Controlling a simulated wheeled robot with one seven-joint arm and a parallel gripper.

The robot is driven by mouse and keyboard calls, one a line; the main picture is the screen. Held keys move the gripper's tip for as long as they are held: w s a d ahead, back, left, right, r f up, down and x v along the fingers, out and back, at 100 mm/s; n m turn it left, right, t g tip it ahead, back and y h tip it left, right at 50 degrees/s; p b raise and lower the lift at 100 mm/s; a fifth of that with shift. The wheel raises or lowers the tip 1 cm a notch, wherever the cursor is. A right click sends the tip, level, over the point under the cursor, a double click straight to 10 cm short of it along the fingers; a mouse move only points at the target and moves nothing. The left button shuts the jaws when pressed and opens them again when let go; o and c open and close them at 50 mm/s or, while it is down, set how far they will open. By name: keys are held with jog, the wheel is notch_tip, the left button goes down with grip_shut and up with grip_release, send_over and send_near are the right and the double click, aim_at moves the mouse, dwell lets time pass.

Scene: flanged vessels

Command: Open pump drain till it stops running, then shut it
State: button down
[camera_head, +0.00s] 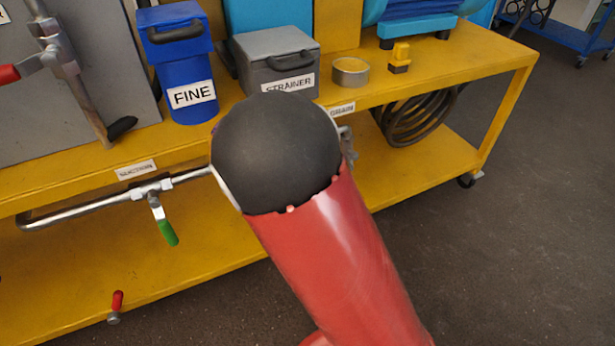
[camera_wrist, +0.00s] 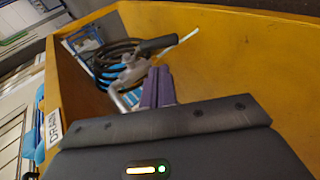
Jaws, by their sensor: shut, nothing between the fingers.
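The drain valve (camera_wrist: 130,72) is a grey metal fitting with a dark-gripped lever (camera_wrist: 158,43), just past my gripper's fingertips in the wrist view. A thin pale yellow streak (camera_wrist: 186,40) runs beside the lever, away from the valve; it looks like liquid running out. My gripper (camera_wrist: 158,72) has its purple fingers together, empty, close to the valve; I cannot tell whether they touch it. The DRAIN label (camera_wrist: 52,127) is on the bench edge. In the head view my arm hides the gripper and most of the valve; part of its metal (camera_head: 349,148) shows.
A suction valve with a green lever (camera_head: 163,222) is left of my arm. A red-handled valve (camera_head: 117,302) sits low at front left. A strainer box (camera_head: 290,65), a round tin (camera_head: 350,72) and a yellow block (camera_head: 400,58) stand on the bench. Coiled hose (camera_head: 415,118) lies behind.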

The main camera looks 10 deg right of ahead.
jog(key=x, duration=0.9)
jog(key=shift+d+f+b, duration=0.2)
jog(key=shift+f+b, duration=0.05)
jog(key=shift+b, duration=0.05)
jog(key=shift+w+a+f, duration=0.1)
jog(key=shift+w+a, duration=0.05)
